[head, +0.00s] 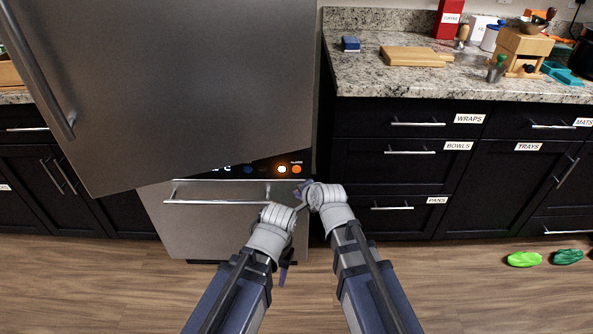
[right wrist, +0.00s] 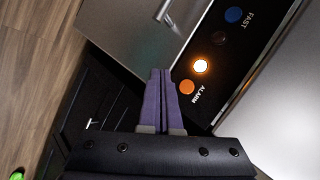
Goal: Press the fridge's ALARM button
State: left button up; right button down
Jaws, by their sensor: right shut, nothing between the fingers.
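The fridge (head: 190,80) has a black control strip below its large upper door. The orange ALARM button (head: 296,169) is at the strip's right end, beside a glowing white button (head: 281,169). In the right wrist view, the ALARM button (right wrist: 186,87) lies just right of my purple fingers, with its label beside it. My right gripper (head: 299,188) is shut and empty, just below the button in the head view; its fingertips (right wrist: 161,71) show together in the wrist view. I cannot tell whether they touch the panel. My left gripper (head: 284,275) hangs low, mostly hidden by its wrist.
A blue button (right wrist: 234,15) and a dark one (right wrist: 218,39) sit further along the strip. The lower drawer's handle (head: 215,202) sticks out below. Dark cabinets (head: 390,165) stand to the right under a granite counter (head: 375,75). Green objects (head: 524,259) lie on the floor at right.

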jog(key=shift+w, duration=3.85)
jog(key=shift+w, duration=0.1)
jog(key=shift+w, duration=0.35)
jog(key=shift+w, duration=0.35)
jog(key=shift+s, duration=0.8)
jog(key=s, duration=0.5)
